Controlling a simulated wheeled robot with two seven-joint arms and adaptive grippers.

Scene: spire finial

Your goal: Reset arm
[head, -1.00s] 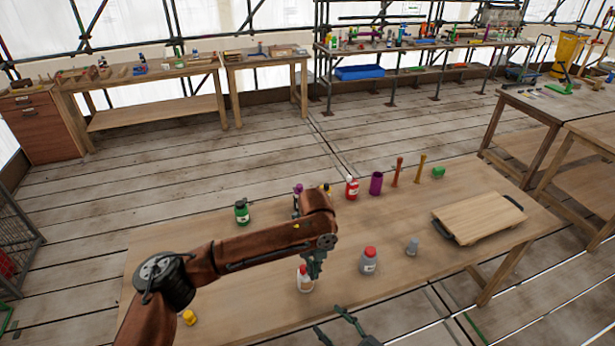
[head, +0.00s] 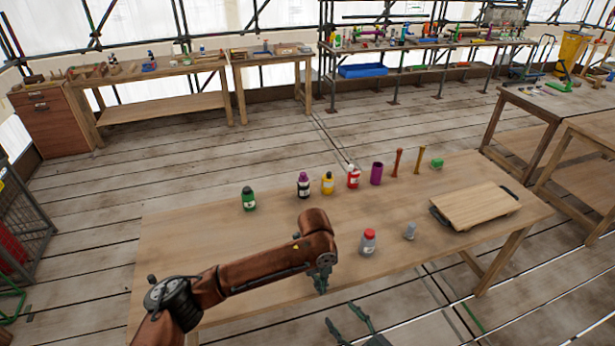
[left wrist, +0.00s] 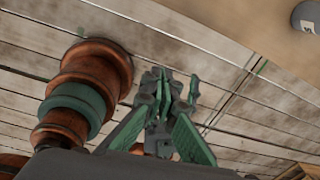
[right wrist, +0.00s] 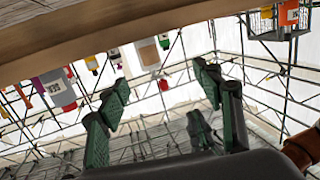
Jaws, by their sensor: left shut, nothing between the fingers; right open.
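My left arm, brown with a dark green gripper (head: 321,284), reaches in from the left over the near part of the wooden table. Its fingers are shut and empty. In the left wrist view its fingers (left wrist: 163,95) point at the plank floor beyond the table edge. My right gripper (head: 350,325) is open and empty at the bottom of the head view, in front of the table's near edge. In the right wrist view its two fingers (right wrist: 160,95) stand wide apart with nothing between them.
The table (head: 215,235) bears a green bottle (head: 249,200), a grey red-capped bottle (head: 367,243), a small grey piece (head: 409,231) and a wooden board (head: 475,207). A back row holds bottles, a purple cup (head: 376,173) and two slim posts. The table's left part looks clear.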

